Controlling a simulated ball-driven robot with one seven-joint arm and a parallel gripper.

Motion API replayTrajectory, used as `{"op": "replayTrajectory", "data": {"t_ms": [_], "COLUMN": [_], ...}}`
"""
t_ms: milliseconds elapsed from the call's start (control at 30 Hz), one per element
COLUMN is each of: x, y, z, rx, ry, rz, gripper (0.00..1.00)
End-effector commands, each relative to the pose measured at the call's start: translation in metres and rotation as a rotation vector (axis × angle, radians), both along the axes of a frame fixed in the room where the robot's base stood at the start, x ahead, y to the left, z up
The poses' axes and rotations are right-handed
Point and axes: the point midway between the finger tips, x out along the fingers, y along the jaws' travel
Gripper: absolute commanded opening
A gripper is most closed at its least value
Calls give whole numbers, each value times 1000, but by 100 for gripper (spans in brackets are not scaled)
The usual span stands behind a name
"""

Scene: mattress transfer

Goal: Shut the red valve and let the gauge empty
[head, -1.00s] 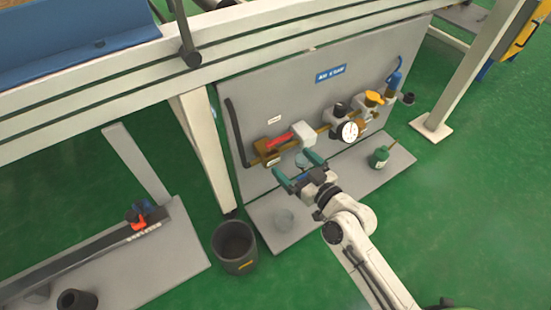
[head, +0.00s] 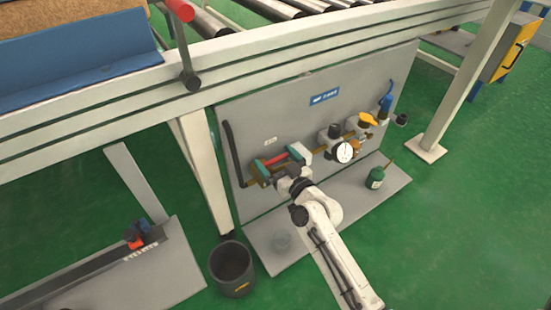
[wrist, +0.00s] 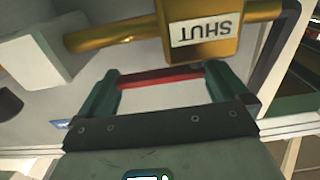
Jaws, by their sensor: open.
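The red valve handle (head: 275,159) is on the brass pipe low on the grey panel, lying roughly along the pipe. My gripper (head: 279,158) is at it, with its green fingers open on either side. In the wrist view the red handle (wrist: 160,80) spans the gap between the fingers; I cannot tell whether they touch it. A brass block (wrist: 185,12) above carries a label reading SHUT, upside down in this view. The white-faced gauge (head: 344,152) is on the pipe to the right; its needle is too small to read.
A yellow knob (head: 367,119) and a blue fitting (head: 386,103) are right of the gauge. A green bottle (head: 376,178) stands on the panel's base plate (head: 335,205). A dark bucket (head: 231,270) stands on the floor. A white conveyor frame (head: 270,52) runs above the panel.

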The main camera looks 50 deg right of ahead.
Motion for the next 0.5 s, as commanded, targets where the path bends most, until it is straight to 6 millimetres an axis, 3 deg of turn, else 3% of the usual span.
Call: {"op": "replayTrajectory", "data": {"t_ms": [333, 500], "x": [4, 4], "y": [-1, -1], "z": [0, 0], "rx": [0, 0], "ry": [1, 1], "rz": [0, 0], "gripper": [100, 85]}}
